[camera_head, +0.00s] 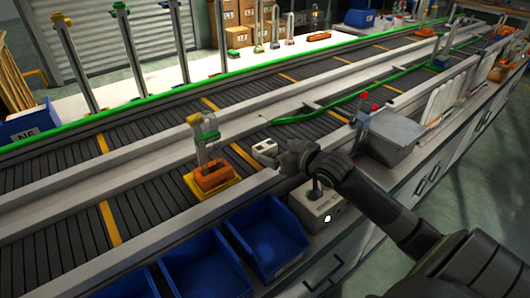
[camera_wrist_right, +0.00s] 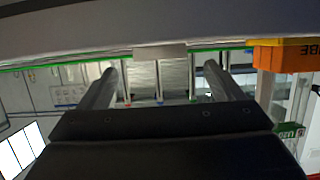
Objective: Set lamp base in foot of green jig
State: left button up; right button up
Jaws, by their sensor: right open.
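An upright fixture with an orange foot block (camera_head: 213,178) stands on a yellow plate (camera_head: 192,187) on the near conveyor. A clear upright part rises from it to a green clamp (camera_head: 207,138) and a yellow top (camera_head: 194,119). I cannot tell if this is the green jig, and I cannot single out the lamp base. My right gripper (camera_head: 265,150) is right of the fixture, apart from it. In the right wrist view the gripper (camera_wrist_right: 158,78) is open, with nothing between its fingers. The orange block (camera_wrist_right: 285,59) shows upside down at right. My left gripper is not in view.
Blue bins (camera_head: 268,238) line the near side, beside a grey control box (camera_head: 318,203). A grey metal box (camera_head: 391,137) stands farther right. Posts with coloured tops (camera_head: 121,6) stand behind the conveyor. A green cable (camera_head: 325,112) lies along the rail. The conveyor left of the fixture is clear.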

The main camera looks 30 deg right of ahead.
aim_at(266, 146)
jog(key=x, duration=0.4)
jog(key=shift+w+r, duration=0.1)
jog(key=shift+w, duration=0.3)
jog(key=c, duration=1.2)
jog(key=shift+o, duration=0.2)
notch_tip(266, 146, up, 10)
jog(key=shift+p, duration=0.3)
